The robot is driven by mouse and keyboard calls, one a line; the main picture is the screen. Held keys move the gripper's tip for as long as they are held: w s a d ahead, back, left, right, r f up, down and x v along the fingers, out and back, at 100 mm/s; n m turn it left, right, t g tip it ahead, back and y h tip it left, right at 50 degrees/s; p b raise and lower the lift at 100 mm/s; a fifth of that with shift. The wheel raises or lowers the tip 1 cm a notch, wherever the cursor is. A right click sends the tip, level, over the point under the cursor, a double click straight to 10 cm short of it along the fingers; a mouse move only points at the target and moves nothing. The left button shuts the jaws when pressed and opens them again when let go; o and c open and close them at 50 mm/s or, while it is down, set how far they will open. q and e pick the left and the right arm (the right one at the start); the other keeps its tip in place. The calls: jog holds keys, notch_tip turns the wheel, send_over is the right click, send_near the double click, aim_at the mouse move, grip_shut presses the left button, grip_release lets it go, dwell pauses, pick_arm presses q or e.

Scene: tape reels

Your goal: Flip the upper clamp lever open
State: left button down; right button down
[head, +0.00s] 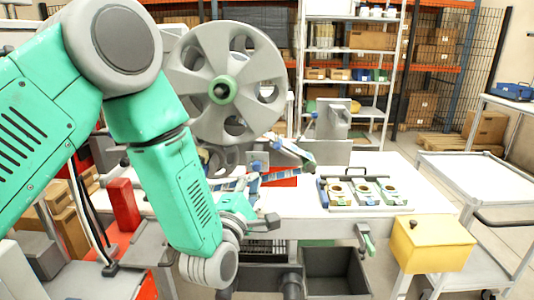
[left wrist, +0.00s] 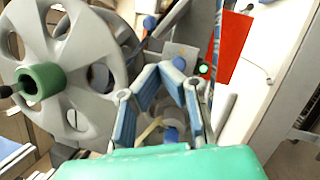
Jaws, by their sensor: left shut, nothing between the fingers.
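My left gripper (head: 258,180) is in front of the reel machine, just below and right of the big wheel. In the left wrist view its blue-padded fingers (left wrist: 160,72) are bent toward each other, with nothing held between them. Beyond the fingertips, a blue-ended part (left wrist: 150,22), possibly the upper clamp lever, stands beside the wheel. A second blue knob (left wrist: 171,135) shows lower, between the finger links. The large grey reel wheel (head: 225,82) with a green hub also fills the left of the wrist view (left wrist: 65,70).
A red panel (left wrist: 228,45) and a green light (left wrist: 204,70) are close beside the fingers. On the white table (head: 420,200), a tray (head: 350,207) holds several round parts. A yellow box (head: 432,245) stands at the right.

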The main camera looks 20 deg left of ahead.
aim_at(271, 145)
pick_arm(q)
jog(key=shift+w+r, duration=0.1)
jog(key=shift+r, duration=0.15)
jog(key=shift+w, duration=0.1)
jog(key=w, duration=0.3)
jog(key=w+r, duration=0.1)
jog(key=w, duration=0.2)
jog(key=w+r+p, duration=0.1)
jog(key=w, duration=0.2)
jog(key=shift+w, duration=0.3)
